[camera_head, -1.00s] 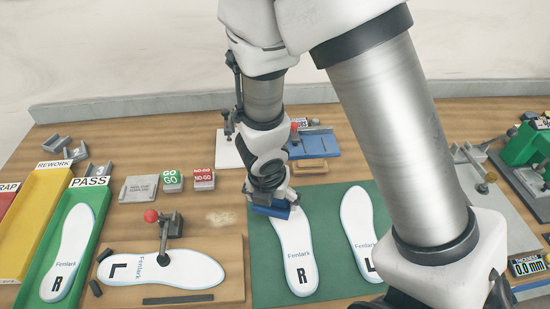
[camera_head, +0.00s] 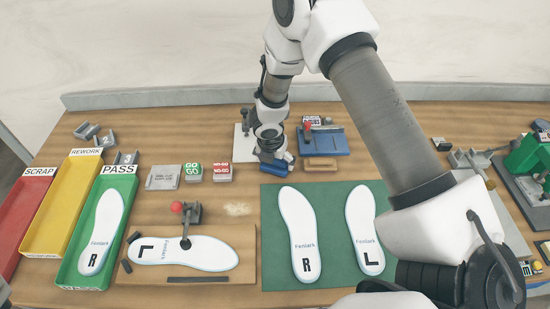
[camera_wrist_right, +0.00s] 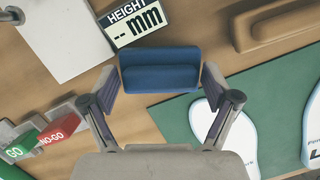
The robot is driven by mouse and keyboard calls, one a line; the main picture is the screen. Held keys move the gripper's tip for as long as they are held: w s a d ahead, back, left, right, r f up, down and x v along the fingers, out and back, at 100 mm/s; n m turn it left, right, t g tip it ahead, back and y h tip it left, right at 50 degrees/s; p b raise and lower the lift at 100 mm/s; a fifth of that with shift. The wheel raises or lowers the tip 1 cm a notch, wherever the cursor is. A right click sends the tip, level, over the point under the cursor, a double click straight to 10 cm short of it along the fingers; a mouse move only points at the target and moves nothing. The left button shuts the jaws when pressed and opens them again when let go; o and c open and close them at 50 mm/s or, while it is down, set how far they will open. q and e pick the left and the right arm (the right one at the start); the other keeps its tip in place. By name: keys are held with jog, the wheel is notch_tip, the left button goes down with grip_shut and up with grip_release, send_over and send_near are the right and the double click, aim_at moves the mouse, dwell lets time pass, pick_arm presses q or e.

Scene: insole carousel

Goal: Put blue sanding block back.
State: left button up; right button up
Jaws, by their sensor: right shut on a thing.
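The blue sanding block (camera_head: 275,166) is in my right gripper (camera_head: 271,154), which points down behind the green mat. In the right wrist view the block (camera_wrist_right: 160,77) sits between the two fingertips of the right gripper (camera_wrist_right: 161,95), long side across the view. The fingers are closed in on its ends. I cannot tell whether the block touches the table or hangs just above it. My left gripper is not in view.
The green mat (camera_head: 270,275) holds two white insoles. A blue fixture (camera_head: 331,142) with a wooden block (camera_head: 320,164) in front is right of the gripper; GO (camera_head: 193,172) and NO-GO (camera_head: 222,172) blocks are left. A HEIGHT display (camera_wrist_right: 136,20) lies beside a white plate.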

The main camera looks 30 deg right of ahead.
jog(key=shift+f, duration=0.15)
jog(key=o, duration=1.2)
jog(key=shift+a+r, duration=0.1)
jog(key=shift+r, duration=0.45)
jog(key=p+v, duration=0.1)
jog(key=v, duration=1)
jog(key=shift+r+p, duration=0.2)
jog(key=shift+p, duration=0.1)
